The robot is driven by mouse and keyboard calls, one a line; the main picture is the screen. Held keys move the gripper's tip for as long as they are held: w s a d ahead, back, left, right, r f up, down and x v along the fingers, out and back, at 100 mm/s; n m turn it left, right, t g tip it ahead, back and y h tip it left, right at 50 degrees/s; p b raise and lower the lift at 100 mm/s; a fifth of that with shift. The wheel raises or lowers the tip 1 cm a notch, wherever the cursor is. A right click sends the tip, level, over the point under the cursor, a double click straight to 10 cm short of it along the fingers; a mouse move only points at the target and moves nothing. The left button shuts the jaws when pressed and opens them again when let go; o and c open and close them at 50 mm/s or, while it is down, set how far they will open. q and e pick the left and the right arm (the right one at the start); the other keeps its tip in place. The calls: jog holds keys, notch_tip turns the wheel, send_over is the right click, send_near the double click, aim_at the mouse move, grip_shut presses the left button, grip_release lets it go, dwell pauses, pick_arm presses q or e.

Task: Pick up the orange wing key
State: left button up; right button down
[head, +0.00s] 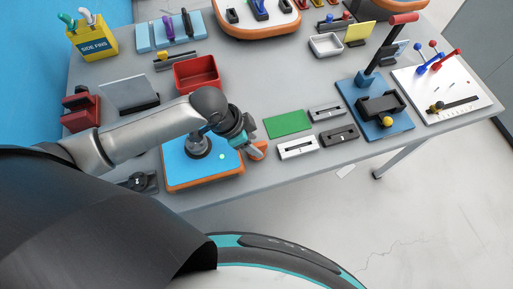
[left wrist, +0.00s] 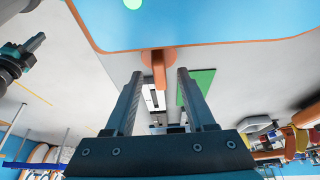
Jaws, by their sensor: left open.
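The orange wing key (head: 259,149) sits at the right edge of the blue board with the orange rim (head: 205,183). In the left wrist view the key (left wrist: 158,66) shows as a round base with a narrow tab pointing towards the gripper. My left gripper (head: 251,145) is open over the right side of the board, close to the key. In the left wrist view the tab's end lies between the two fingertips (left wrist: 159,80), with gaps on both sides. I cannot tell how deep it is between them.
A green pad (head: 288,124) and several slotted blocks (head: 298,147) lie to the right of the board. A red bin (head: 197,73) stands behind my left arm. A blue stand with a red-handled lever (head: 376,108) is further right. The table's front edge is close to the board.

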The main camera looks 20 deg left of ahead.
pick_arm(q)
jog(key=shift+x, duration=1.2)
grip_shut()
